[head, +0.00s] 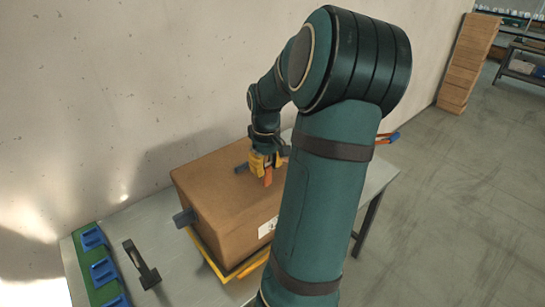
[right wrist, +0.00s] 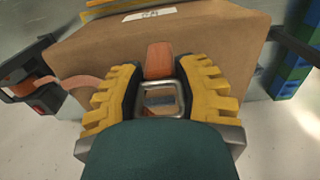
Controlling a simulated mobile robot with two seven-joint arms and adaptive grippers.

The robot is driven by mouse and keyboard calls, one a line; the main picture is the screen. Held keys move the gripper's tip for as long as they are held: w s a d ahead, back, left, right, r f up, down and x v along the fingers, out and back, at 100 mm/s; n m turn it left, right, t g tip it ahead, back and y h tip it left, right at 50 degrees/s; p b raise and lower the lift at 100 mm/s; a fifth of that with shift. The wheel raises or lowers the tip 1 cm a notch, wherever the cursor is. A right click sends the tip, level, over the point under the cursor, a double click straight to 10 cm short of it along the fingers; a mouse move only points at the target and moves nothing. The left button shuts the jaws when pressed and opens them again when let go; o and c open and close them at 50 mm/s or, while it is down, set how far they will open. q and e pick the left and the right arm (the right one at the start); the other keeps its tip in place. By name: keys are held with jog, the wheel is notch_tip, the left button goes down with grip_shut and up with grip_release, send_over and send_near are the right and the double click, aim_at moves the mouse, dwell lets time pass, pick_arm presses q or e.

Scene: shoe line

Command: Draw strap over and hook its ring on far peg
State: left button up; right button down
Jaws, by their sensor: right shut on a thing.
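A brown cardboard box (head: 225,200) sits on a yellow-edged base (head: 212,262) on the grey table. My right gripper (head: 266,160) is above the box top, shut on a metal ring (right wrist: 163,87). The orange strap (head: 268,177) joins this ring and shows just beyond the fingers in the right wrist view (right wrist: 158,60). Much of the strap is hidden by my gripper and arm. My left gripper is not in view.
A wall stands close behind. Blue and orange handles (head: 388,138) show at the table's right end. My right arm covers the box's right side.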

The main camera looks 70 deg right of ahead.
aim_at(135, 259)
jog(key=shift+w+a+p, duration=1.35)
jog(key=shift+w+a, duration=1.65)
jog(key=shift+a, duration=2.55)
jog(key=shift+w+a+p, duration=1.35)
jog(key=shift+w+a, duration=1.7)
jog(key=shift+a, duration=2.5)
jog(key=shift+w+a+p, duration=1.35)
jog(key=shift+w+a, duration=1.65)
jog(key=shift+a, duration=2.55)
jog(key=shift+f+b, duration=2.05)
jog(key=shift+f, duration=7.3)
jog(key=shift+w+d+f+b, duration=0.1)
jog(key=shift+w+d+b, duration=0.15)
jog(key=shift+w+d, duration=0.9)
jog(key=shift+w+d+f+b, duration=0.1)
jog(key=shift+w+d+b, duration=0.35)
jog(key=shift+w, duration=1.35)
jog(key=shift+w+d+f+b, duration=0.1)
jog(key=shift+w+d, duration=0.9)
jog(key=shift+w, duration=0.45)
jog(key=shift+w+d+f+b, duration=0.35)
jog(key=shift+w+f+b, duration=0.05)
jog(key=shift+w, duration=0.1)
